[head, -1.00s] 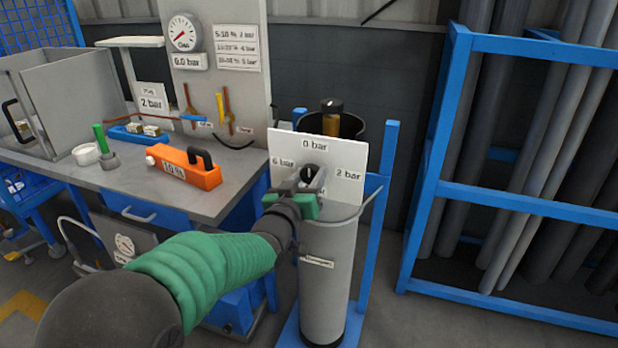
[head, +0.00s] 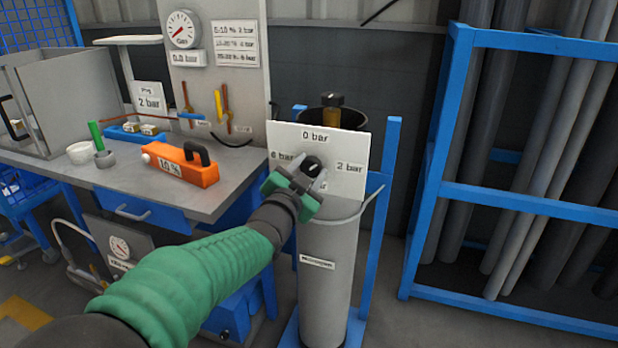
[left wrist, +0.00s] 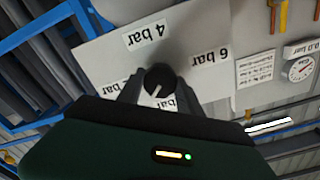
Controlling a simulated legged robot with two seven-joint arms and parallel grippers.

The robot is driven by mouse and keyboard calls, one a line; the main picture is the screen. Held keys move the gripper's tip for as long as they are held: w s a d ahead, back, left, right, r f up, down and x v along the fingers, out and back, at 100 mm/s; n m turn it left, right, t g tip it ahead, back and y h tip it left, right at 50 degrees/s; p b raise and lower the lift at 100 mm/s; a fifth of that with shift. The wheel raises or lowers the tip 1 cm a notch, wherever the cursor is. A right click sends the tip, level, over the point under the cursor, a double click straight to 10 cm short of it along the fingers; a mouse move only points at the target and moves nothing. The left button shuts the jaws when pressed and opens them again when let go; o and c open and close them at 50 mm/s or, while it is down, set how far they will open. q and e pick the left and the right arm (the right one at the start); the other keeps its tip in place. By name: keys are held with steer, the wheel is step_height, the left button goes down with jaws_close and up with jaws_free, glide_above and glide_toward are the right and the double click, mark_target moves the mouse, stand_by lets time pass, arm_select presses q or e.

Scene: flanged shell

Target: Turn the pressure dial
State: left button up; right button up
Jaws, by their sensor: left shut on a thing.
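The pressure dial is a black round knob (head: 312,165) on a white panel (head: 341,150) in front of the grey cylinder. The panel reads 0 bar at the top, 6 bar at the left and 2 bar at the right. My left gripper (head: 312,180) is shut on the knob from the front. In the left wrist view the knob (left wrist: 160,79) sits between the two fingers, with a pale pointer line on its face. That view also shows a 4 bar label, upside down. My right gripper does not show.
The grey cylinder (head: 326,270) stands in a blue frame. On the left is a workbench (head: 110,183) with an orange 10 % block (head: 180,165). A gauge (head: 181,30) above reads near zero, with 0.0 bar below. A blue pipe rack (head: 520,200) stands at right.

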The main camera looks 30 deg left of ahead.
arm_select(q)
steer(key=m+b, duration=0.2)
steer(key=m, duration=0.1)
steer(key=m+b, duration=0.1)
steer(key=shift+d+f, duration=0.1)
steer(key=shift+f, duration=0.2)
steer(key=shift+m+b, duration=1.65)
steer(key=shift+m, duration=0.45)
steer(key=o, duration=1.4)
steer(key=shift+w, duration=0.1)
steer(key=shift+c, duration=0.2)
steer(key=shift+r, duration=0.15)
